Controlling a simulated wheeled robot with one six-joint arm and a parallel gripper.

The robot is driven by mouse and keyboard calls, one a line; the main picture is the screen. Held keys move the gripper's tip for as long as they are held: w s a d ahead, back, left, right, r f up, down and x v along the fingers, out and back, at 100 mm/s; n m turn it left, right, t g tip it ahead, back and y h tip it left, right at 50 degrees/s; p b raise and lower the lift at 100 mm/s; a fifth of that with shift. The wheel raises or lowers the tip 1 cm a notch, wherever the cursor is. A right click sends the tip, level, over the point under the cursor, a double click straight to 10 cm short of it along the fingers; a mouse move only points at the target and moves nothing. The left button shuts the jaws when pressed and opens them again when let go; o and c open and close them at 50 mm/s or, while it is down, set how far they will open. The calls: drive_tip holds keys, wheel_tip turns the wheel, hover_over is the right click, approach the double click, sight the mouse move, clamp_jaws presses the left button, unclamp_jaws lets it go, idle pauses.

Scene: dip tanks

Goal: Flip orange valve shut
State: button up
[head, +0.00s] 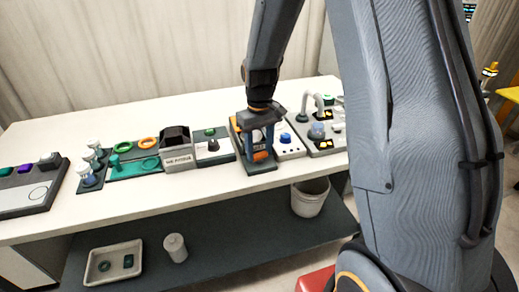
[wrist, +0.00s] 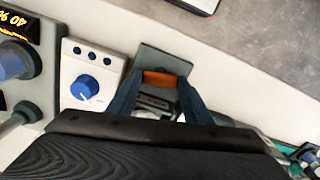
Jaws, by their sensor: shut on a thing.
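The orange valve handle (wrist: 160,79) shows as a short orange bar between my fingertips in the wrist view. It also shows in the head view (head: 260,156), low on a dark grey panel (head: 262,168) on the bench. My gripper (head: 259,149) is over that panel, pointing down, with blue fingers. In the wrist view my gripper (wrist: 158,86) has one finger at each end of the orange handle and is shut on it. The valve's body is mostly hidden behind the fingers and wrist, so I cannot tell the handle's exact angle.
Right of the panel is a white box with a blue knob (wrist: 85,87). Left are a unit with a green button (head: 210,132), a grey bin (head: 177,152) and a board with green and orange rings (head: 148,143). A white bucket (head: 309,198) stands below. The bench front is clear.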

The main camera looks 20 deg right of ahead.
sight(259, 153)
drive_tip(key=shift+m+p, duration=0.35)
drive_tip(key=shift+m, duration=1.05)
drive_tip(key=o, duration=1.1)
drive_tip(key=shift+c, duration=0.2)
drive_tip(key=shift+r, duration=0.1)
wheel_tip(259, 153, up, 8)
drive_tip(key=shift+f+b, duration=0.15)
drive_tip(key=shift+b, duration=0.8)
drive_tip(key=s+f+t, duration=0.1)
drive_tip(key=s+f, duration=0.1)
drive_tip(key=s, duration=1.5)
drive_tip(key=shift+s+f, duration=0.25)
drive_tip(key=shift+s, duration=0.15)
